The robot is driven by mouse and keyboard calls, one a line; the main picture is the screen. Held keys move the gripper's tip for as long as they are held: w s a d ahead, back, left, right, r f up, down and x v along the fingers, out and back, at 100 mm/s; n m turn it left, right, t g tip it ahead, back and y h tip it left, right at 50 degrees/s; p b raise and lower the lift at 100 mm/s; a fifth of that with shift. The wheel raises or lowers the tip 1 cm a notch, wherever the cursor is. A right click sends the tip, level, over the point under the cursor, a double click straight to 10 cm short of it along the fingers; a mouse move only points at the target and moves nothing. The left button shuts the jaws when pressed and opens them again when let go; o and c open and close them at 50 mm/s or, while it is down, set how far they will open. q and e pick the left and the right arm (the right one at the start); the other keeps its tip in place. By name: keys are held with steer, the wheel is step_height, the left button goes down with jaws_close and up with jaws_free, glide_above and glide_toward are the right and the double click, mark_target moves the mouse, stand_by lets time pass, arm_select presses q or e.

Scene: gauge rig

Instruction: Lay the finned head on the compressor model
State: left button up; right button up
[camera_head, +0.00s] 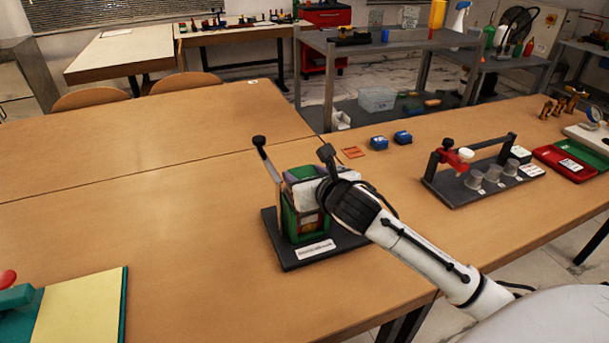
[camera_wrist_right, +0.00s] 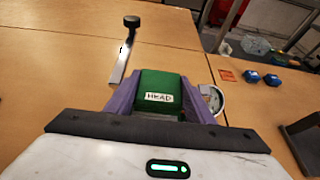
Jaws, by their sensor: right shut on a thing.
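The compressor model (camera_head: 290,225) is a green and dark-red block on a black base plate with a white label, in the middle of the head view. A lever with a black knob (camera_head: 260,142) rises at its left; it also shows in the right wrist view. My right gripper (camera_head: 306,180) is at the top of the model, its purple fingers shut on the finned head (camera_wrist_right: 160,92), a green block labelled HEAD. The hand hides much of the head and model, so I cannot tell whether the head touches the model. My left gripper is not in view.
A black rack with grey cups (camera_head: 485,180) stands to the right, with a red and green tray (camera_head: 570,160) beyond it. Two small blue boxes (camera_head: 390,140) lie behind the model. A green and yellow board (camera_head: 80,310) lies front left. The table's left middle is clear.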

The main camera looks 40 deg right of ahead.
steer(key=shift+f, duration=0.55)
stand_by(0.4)
steer(key=o, duration=1.3)
steer(key=v, duration=1)
steer(key=shift+s, duration=0.2)
